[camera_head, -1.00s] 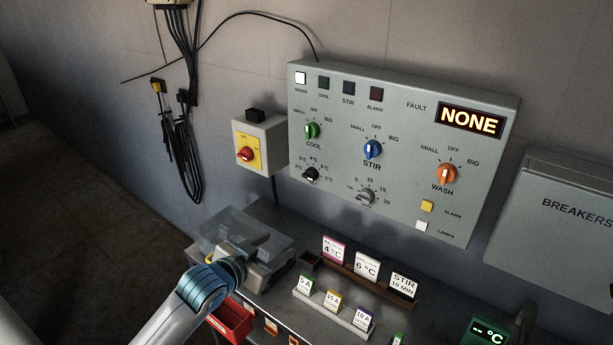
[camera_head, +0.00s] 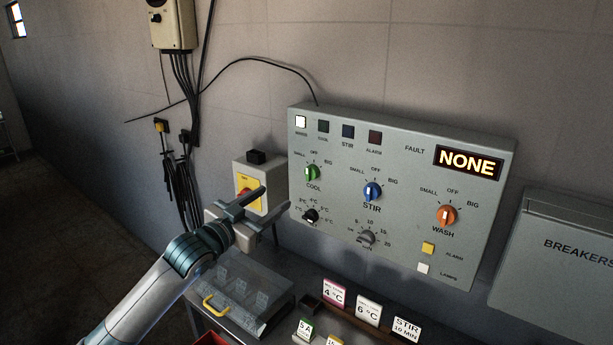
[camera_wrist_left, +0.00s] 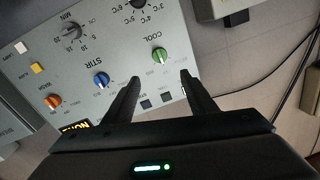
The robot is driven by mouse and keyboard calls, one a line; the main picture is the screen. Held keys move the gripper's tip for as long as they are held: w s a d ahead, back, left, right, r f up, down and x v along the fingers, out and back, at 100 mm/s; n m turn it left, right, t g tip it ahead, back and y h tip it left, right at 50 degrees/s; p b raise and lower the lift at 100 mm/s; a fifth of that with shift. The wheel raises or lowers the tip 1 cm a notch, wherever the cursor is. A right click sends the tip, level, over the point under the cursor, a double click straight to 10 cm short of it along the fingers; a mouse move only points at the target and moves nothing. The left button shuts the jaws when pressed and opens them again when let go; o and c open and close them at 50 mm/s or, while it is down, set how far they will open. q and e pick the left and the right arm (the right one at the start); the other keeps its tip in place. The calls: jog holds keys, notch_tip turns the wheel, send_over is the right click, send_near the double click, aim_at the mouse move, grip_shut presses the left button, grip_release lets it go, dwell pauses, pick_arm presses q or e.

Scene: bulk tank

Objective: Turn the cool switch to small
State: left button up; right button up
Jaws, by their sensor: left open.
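The cool switch is a green knob (camera_head: 311,172) at the upper left of the grey control panel (camera_head: 400,245), with SMALL, OFF and BIG marked around it. Its white mark looks roughly upright, towards OFF, though it is small to read. It also shows in the left wrist view (camera_wrist_left: 160,55), roughly between and beyond the fingertips. My left gripper (camera_head: 275,199) is open and empty, left of the knob and apart from it. In the left wrist view its two fingers (camera_wrist_left: 160,77) stand apart, pointing at the panel. My right gripper is not in view.
A blue stir knob (camera_head: 372,192), an orange wash knob (camera_head: 446,215) and a black temperature dial (camera_head: 310,216) sit nearby. A yellow-plated switch box (camera_head: 270,172) is partly behind my gripper. Below are a clear-lidded box (camera_head: 245,290) and label cards (camera_head: 368,309). The display reads NONE.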

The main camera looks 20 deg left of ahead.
aim_at(308, 174)
pick_arm(q)
jog(key=p+x, duration=0.5)
jog(key=x, duration=1)
jog(key=shift+w, duration=0.2)
jog(key=shift+x, duration=0.85)
jog(key=shift+f, duration=0.1)
jog(key=c, duration=1.1)
